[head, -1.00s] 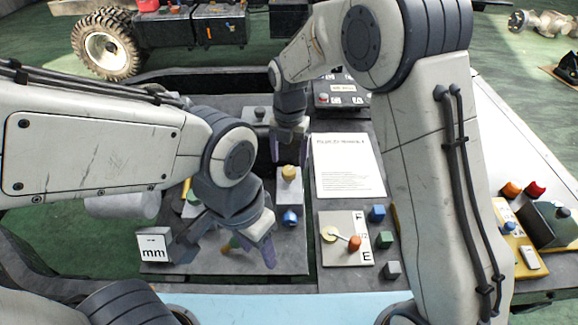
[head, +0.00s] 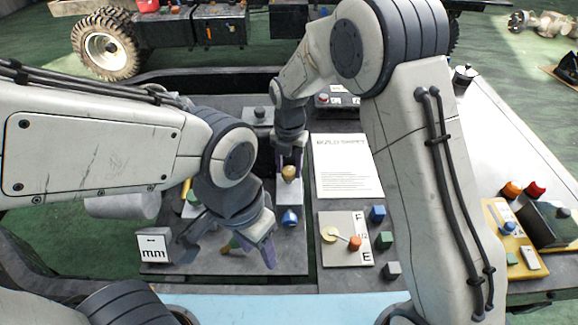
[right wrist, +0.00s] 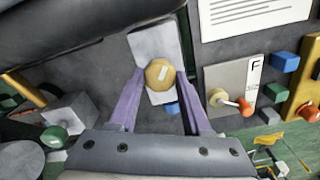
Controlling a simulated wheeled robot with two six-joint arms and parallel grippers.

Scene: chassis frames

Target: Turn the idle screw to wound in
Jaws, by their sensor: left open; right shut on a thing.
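The brass-coloured knob of a screw (head: 289,173) sits on a pale upright block (head: 291,192) in the middle of the dark bench; I take it for the idle screw. In the right wrist view the knob (right wrist: 159,74) has a pale mark on its top face. My right gripper (head: 290,162) is over the block from behind, its purple fingers (right wrist: 162,82) on either side of the knob and shut on it. My left gripper (head: 228,252) is open, low over the front left of the bench. A green and yellow piece (head: 236,242) shows between its fingers, partly hidden.
A blue knob (head: 290,218) is just in front of the block. A gauge plate (head: 337,256) with an orange-tipped lever stands right, beside blue, green and grey cubes. A printed sheet (head: 346,170) lies behind it. An "mm" block (head: 153,246) is at left.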

